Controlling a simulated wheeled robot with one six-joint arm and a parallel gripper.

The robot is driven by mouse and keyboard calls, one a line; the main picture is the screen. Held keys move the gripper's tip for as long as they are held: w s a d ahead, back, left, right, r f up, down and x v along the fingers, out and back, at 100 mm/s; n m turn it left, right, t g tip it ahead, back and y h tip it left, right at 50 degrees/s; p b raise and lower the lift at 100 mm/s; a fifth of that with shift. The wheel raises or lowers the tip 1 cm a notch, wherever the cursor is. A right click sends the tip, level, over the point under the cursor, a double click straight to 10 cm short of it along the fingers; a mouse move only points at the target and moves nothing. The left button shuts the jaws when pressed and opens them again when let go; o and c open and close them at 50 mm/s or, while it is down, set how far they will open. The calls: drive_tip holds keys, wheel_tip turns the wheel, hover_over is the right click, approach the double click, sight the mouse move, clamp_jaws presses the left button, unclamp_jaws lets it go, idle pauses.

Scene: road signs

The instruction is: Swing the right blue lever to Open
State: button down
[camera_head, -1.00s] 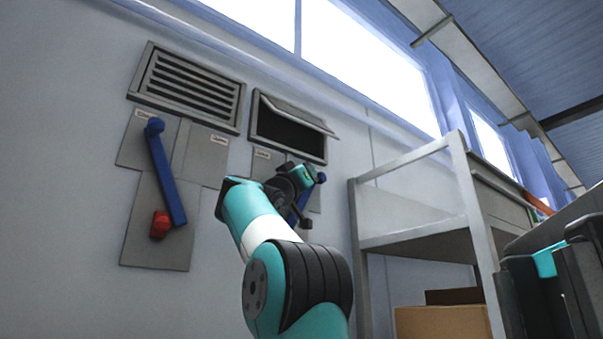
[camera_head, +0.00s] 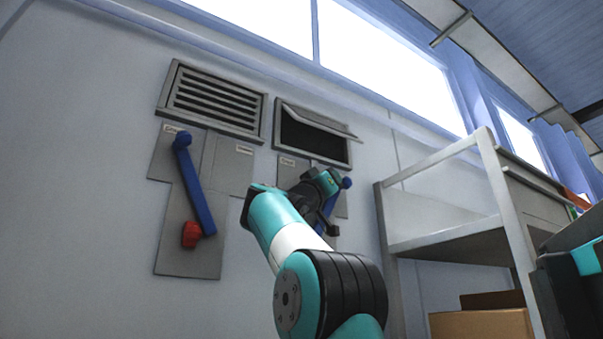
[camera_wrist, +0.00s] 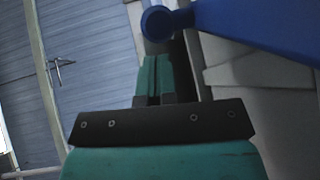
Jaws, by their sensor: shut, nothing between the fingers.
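The right blue lever (camera_head: 329,208) is on the wall panel under the right vent, partly hidden behind my arm. In the wrist view the blue lever (camera_wrist: 262,30) runs from the right edge toward a round end (camera_wrist: 158,22) at top centre. My gripper (camera_wrist: 152,62) is shut and empty, its teal fingers together just below that round end. I cannot tell whether they touch it. In the head view the fingertips are hidden. The labels beside the lever are too small to read.
A left blue lever (camera_head: 195,190) with a red block (camera_head: 191,234) near its lower end is on a separate panel. A louvred vent (camera_head: 213,101) and a vent with a raised flap (camera_head: 314,134) are above. A grey shelf frame (camera_head: 445,240) with cardboard boxes stands right.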

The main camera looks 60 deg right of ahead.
drive_tip(key=w+a+b, duration=0.2)
drive_tip(key=w+a, duration=0.3)
drive_tip(key=a, duration=0.7)
drive_tip(key=shift+w+f, duration=0.2)
drive_tip(key=shift+f, duration=0.2)
